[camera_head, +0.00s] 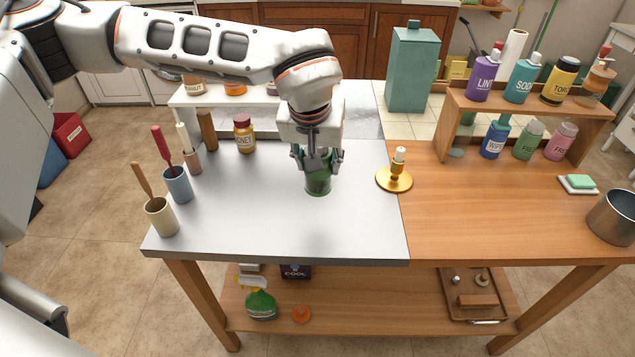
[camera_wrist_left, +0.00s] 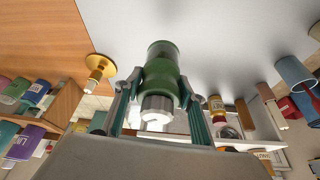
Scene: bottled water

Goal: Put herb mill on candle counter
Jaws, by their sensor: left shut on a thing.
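The herb mill, a green cylinder (camera_head: 318,182), is upright over the grey metal counter (camera_head: 245,205), left of the candle. My left gripper (camera_head: 317,160) comes down from above and is shut around the mill's upper part. The left wrist view shows the green body (camera_wrist_left: 163,68) between the two fingers (camera_wrist_left: 155,88), with a pale end toward the camera. I cannot tell whether the mill's base touches the counter. A white candle in a gold holder (camera_head: 395,180) stands at the seam of the metal top and the wooden top (camera_head: 480,215). My right gripper is not in view.
Utensil cups (camera_head: 161,218) stand at the left edge, and a honey jar (camera_head: 244,136) behind. A bottle shelf (camera_head: 530,105), a green soap on a dish (camera_head: 578,184) and a metal pot (camera_head: 612,217) are on the right. The metal top's front is clear.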

